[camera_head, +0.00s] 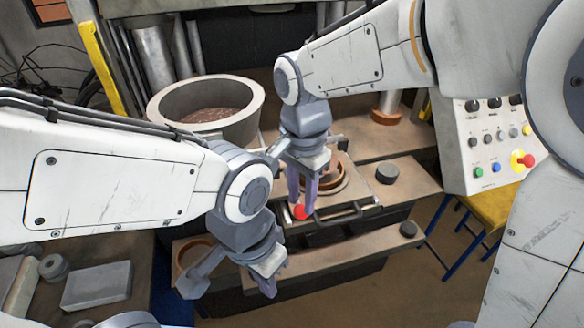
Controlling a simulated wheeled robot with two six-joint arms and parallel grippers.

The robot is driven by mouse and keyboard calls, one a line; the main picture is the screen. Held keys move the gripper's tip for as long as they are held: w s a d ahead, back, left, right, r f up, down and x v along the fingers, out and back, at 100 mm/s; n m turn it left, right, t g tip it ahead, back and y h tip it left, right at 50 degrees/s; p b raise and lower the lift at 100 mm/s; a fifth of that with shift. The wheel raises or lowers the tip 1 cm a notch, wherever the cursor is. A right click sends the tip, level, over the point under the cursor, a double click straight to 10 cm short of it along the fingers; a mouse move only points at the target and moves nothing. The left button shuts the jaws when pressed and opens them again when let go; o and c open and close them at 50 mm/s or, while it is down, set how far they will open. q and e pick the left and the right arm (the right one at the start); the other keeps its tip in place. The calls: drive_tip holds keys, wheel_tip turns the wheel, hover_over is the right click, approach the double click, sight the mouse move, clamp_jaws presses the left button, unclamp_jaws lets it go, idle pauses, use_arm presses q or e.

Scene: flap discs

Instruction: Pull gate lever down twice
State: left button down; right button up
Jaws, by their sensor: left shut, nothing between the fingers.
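A red knob (301,212), which looks like the end of the gate lever, shows at the front of the press-like machine; the lever's shaft is hidden. My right gripper (304,205) points down over it, its two fingers just above and around the knob. I cannot tell whether they grip it. My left gripper (270,289) is shut and empty, lower and to the left, in front of the machine's lower ledge.
A dark bar handle (341,216) lies right of the knob, below a round mould (326,178). A large grey bowl (207,105) stands behind. A control panel (490,140) with a red stop button is at right. Grey blocks (97,286) lie at lower left.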

sight(301, 206)
drive_tip(key=shift+r+p, duration=2.55)
drive_tip(key=shift+r, duration=0.55)
drive_tip(key=shift+f, duration=0.1)
drive_tip(key=shift+a+f+b, duration=0.1)
drive_tip(key=shift+f+b, duration=3.7)
drive_tip(key=shift+f, duration=1.4)
drive_tip(key=shift+r, duration=0.15)
wheel_tip(301, 206, up, 10)
drive_tip(key=p, duration=0.9)
drive_tip(key=shift+r+p, duration=0.1)
drive_tip(key=shift+p, duration=0.3)
drive_tip(key=shift+w, duration=0.1)
